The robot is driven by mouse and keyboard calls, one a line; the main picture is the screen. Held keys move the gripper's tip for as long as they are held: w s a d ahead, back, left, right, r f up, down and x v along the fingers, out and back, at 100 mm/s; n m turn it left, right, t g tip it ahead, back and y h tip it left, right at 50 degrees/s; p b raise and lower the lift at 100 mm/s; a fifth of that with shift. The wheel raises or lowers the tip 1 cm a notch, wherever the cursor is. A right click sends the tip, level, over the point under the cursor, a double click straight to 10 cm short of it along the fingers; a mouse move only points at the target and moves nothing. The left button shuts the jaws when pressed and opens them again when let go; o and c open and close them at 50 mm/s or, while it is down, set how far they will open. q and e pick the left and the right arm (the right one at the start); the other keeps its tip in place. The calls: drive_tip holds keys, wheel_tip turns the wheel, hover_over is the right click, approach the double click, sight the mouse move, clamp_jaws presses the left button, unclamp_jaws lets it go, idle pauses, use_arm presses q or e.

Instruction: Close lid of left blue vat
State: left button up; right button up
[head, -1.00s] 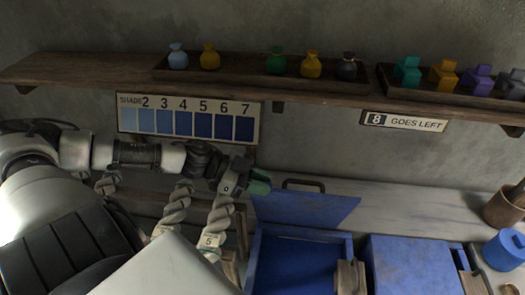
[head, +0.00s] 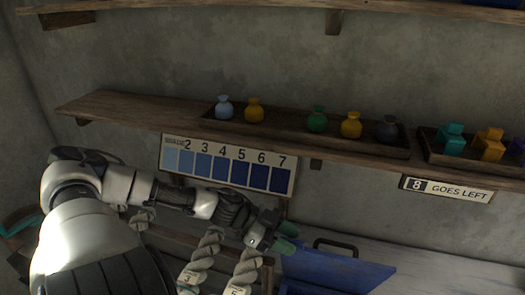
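The blue lid (head: 335,270) of the left vat stands raised, leaning back near the wall, with a dark handle on its top edge. The vat's body is almost wholly below the picture's lower edge. My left gripper (head: 286,239) is just left of the lid, near its upper left corner. Its two green fingertips look apart with nothing between them; I cannot tell whether they touch the lid. My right gripper is not in view.
Twisted rope hanks (head: 205,258) with number tags hang below my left forearm. A wooden shelf (head: 130,112) with pouches and coloured blocks runs above. A shade chart (head: 228,167) and a "GOES LEFT" sign (head: 447,189) are below it. The pale bench (head: 450,272) right of the lid is bare.

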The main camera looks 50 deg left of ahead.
use_arm(q)
drive_tip(key=shift+p+v, duration=0.55)
drive_tip(key=shift+v, duration=0.35)
drive_tip(key=p+v, duration=0.7)
drive_tip(key=shift+s+a+p, duration=0.2)
drive_tip(key=shift+a+p, duration=0.1)
drive_tip(key=shift+a, duration=0.05)
